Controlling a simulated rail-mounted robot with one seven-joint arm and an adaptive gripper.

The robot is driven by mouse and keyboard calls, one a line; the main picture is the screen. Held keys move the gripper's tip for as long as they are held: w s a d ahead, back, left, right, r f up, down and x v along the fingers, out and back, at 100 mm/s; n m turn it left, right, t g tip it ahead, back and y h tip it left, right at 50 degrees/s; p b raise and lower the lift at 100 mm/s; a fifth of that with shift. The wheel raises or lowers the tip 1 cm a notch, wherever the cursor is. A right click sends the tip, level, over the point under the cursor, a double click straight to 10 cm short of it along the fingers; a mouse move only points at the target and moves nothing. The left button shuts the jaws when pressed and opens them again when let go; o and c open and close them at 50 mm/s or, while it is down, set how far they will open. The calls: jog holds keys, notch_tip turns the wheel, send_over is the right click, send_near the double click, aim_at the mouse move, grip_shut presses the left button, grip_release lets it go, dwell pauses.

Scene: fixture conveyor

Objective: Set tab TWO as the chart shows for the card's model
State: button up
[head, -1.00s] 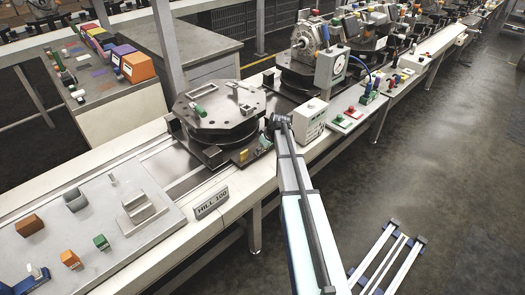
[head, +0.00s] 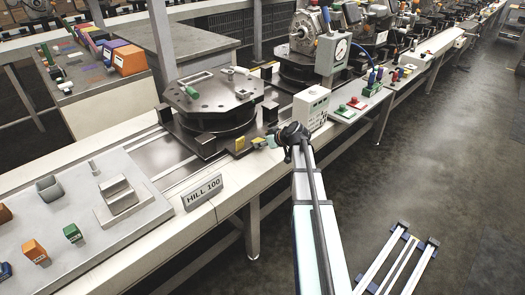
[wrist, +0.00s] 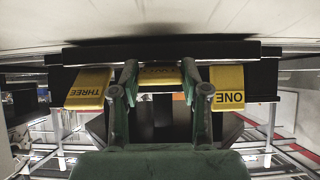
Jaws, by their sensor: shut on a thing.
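Three yellow tabs sit in a dark holder (wrist: 160,55) on the conveyor side. The wrist view shows them upside down: tab THREE (wrist: 88,88) at left, tab ONE (wrist: 230,84) at right, and tab TWO (wrist: 160,77) in the middle, its lettering partly hidden. My gripper (wrist: 160,88) has a green finger on each side of tab TWO and is shut on it. In the head view my gripper (head: 273,141) reaches the conveyor edge beside a yellow tab (head: 240,144). A white box (head: 311,107) carries small markings I cannot read.
A dark fixture table (head: 213,98) with a green-handled part stands behind the tabs. A grey board (head: 125,235) with coloured blocks lies at left. The floor at right is mostly clear.

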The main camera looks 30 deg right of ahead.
jog(key=shift+s+f+t+b, duration=0.1)
jog(key=shift+f+t+b, duration=0.15)
jog(key=shift+t+b, duration=0.7)
jog(key=shift+g+b, duration=0.35)
jog(key=o, duration=1.1)
jog(key=shift+o, duration=0.2)
jog(key=v, duration=1.2)
jog(key=shift+d, duration=0.15)
